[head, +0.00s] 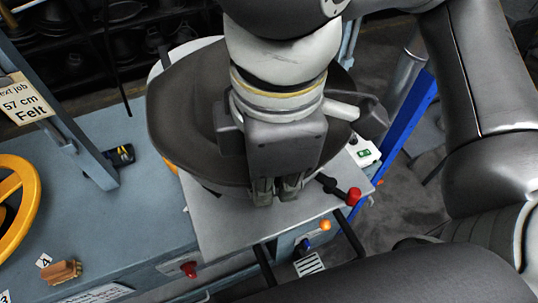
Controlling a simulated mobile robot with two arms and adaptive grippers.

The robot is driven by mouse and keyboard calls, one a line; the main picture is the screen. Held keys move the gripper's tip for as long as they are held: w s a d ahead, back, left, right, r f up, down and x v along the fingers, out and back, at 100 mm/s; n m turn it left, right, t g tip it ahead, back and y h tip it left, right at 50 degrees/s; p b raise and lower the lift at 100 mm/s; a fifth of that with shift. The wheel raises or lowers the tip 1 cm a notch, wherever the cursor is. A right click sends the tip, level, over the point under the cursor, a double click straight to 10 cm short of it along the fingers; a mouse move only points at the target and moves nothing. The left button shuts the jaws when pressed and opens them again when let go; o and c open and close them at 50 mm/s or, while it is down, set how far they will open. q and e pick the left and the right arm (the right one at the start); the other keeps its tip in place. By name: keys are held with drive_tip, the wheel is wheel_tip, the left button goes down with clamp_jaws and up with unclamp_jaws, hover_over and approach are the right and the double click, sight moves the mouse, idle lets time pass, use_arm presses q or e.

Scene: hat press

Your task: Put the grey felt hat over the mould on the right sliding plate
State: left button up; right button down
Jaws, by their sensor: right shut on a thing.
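The grey felt hat (185,120) is a wide, dark, round-brimmed shape in the upper middle of the head view. My right gripper (276,190) points down and is shut on the near edge of the hat's brim. The right sliding plate (222,227) is the light grey plate under and in front of the hat. The mould is not visible; the hat and my right arm cover that area, so I cannot tell whether the hat sits around it. My left gripper is not in view.
A black lever with a red knob (354,195) lies by the plate's right edge. A yellow handwheel (18,200) and a wooden brush (62,271) are at the left. A sign (25,100) hangs on a grey post. The blue-grey bench (120,225) is mostly clear in between.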

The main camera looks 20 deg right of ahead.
drive_tip(key=c, duration=1.5)
unclamp_jaws()
drive_tip(key=shift+o, duration=0.2)
wheel_tip(320, 180, up, 12)
drive_tip(key=shift+s, duration=0.15)
